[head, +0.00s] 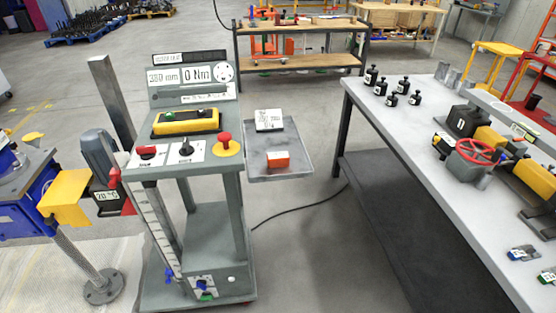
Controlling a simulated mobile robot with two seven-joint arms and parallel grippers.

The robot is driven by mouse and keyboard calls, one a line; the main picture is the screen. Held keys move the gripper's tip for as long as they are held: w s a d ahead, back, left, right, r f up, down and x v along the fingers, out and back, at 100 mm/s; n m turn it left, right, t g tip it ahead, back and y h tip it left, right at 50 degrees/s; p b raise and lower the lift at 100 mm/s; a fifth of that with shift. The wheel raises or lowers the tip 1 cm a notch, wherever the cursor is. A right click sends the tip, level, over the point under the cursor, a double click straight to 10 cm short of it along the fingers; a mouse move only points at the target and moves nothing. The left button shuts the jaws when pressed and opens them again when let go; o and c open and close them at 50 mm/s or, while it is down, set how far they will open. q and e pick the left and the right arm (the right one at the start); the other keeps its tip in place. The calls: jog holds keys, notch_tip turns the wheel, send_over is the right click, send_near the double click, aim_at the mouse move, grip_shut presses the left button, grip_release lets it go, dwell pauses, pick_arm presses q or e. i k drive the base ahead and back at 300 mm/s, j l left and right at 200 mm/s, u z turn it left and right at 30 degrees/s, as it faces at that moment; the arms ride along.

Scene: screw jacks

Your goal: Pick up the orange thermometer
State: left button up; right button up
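A small orange box-shaped item (278,160) with a pale top lies on the grey side tray (290,176), to the right of the control stand. It is the only orange item close by that could be the thermometer, but its face is too small to tell. A dark and red device (108,197) with a display that seems to read in °C is at the left side of the stand. Neither of my grippers is in view.
The control stand (195,155) has a yellow button box (186,122) and red knobs. A white card-like item (268,119) lies behind the orange item. A workbench (440,170) with black jacks stands right. A cable crosses the open floor between.

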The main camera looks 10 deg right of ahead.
aim_at(279, 159)
jog(key=l+z, duration=0.2)
jog(key=l, duration=0.5)
jog(key=l+z, duration=0.25)
jog(key=l, duration=0.45)
jog(key=i, duration=0.05)
